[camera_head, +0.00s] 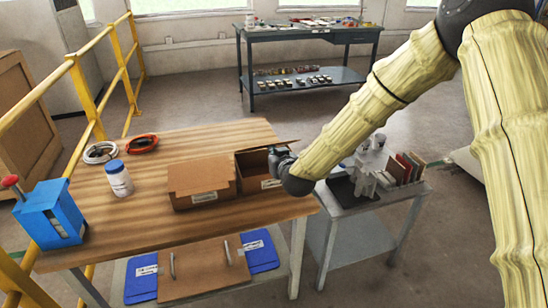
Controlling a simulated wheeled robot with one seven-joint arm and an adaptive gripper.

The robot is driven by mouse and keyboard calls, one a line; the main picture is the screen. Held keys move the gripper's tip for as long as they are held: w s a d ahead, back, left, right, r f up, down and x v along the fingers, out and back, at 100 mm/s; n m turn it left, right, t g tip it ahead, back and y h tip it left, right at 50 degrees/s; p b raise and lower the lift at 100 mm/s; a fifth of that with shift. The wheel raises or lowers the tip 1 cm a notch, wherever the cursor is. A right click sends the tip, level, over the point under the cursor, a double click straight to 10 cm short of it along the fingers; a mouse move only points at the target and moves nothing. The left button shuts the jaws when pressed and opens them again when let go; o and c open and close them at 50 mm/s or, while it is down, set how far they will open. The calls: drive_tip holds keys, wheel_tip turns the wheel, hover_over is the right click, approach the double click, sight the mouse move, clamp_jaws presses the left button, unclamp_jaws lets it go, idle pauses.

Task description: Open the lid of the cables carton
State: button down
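Two brown cardboard cartons stand side by side on the wooden table. The left carton (200,186) has its top covered by its lid and a white label on its front. The right carton (250,183) shows a dark open inside, with a thin lid or flap (284,144) near its back right. The labels are too small to read, so I cannot tell which is the cables carton. My gripper (279,157) is at the right carton's right side, near that flap. Its fingers are small and partly hidden by my wrist; I cannot tell whether it touches the carton.
A white jar (118,181) with a blue lid, a blue box (50,214) with a red knob, and white (100,152) and red (142,144) cable coils are on the wooden table (140,235). A grey side table (345,203) with equipment stands right. Yellow railing (88,92) runs left.

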idle(0.3)
drive_tip(key=shift+w+a+r+p, duration=0.15)
drive_tip(key=shift+w+r+p, duration=0.25)
drive_tip(key=shift+r, duration=0.25)
drive_tip(key=shift+w+a+r+p, duration=0.1)
drive_tip(key=shift+w+r+p, duration=0.25)
drive_tip(key=shift+r, duration=0.3)
drive_tip(key=shift+w+a+r+p, duration=0.15)
drive_tip(key=shift+w+r+p, duration=0.25)
drive_tip(key=shift+r, duration=0.15)
drive_tip(key=shift+w+a+r, duration=0.15)
drive_tip(key=shift+w+r, duration=0.35)
drive_tip(key=shift+r, duration=0.05)
drive_tip(key=shift+w+a+r+p, duration=0.3)
drive_tip(key=shift+w+r+p, duration=0.35)
drive_tip(key=shift+w+r, duration=0.25)
drive_tip(key=shift+w, duration=0.25)
drive_tip(key=shift+a+r, duration=0.1)
